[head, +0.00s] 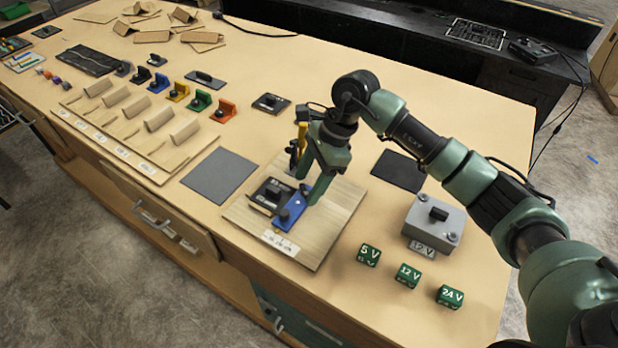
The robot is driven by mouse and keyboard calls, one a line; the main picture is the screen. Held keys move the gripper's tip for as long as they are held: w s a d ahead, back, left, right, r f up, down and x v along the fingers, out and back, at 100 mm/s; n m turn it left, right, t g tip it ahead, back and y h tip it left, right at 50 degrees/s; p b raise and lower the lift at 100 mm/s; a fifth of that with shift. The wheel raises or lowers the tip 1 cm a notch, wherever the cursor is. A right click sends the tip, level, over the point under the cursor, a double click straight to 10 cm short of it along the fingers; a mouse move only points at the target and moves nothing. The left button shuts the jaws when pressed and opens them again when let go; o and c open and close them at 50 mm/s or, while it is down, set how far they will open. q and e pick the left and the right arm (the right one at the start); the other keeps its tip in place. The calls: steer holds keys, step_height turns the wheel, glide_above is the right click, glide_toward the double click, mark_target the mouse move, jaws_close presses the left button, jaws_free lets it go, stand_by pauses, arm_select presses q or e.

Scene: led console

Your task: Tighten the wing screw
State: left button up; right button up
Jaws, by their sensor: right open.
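A wooden board (336,222) lies on the table under my right gripper. On it sits a blue block (291,211) with a small dark knob (284,213) on it, which may be the wing screw; it is too small to tell. A black part (267,194) is beside the blue block. My right gripper (311,186) points down over the board with its fingers apart, close to the blue block's upper right end. I cannot tell whether a finger touches it. My left gripper is not in view.
A grey box (432,227) labelled 12 V and green voltage cubes (408,276) stand right of the board. A grey mat (219,175) lies left, near coloured brackets (200,102) and a wooden rack (114,131). A dark mat (398,171) lies behind.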

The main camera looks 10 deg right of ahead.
jaws_close()
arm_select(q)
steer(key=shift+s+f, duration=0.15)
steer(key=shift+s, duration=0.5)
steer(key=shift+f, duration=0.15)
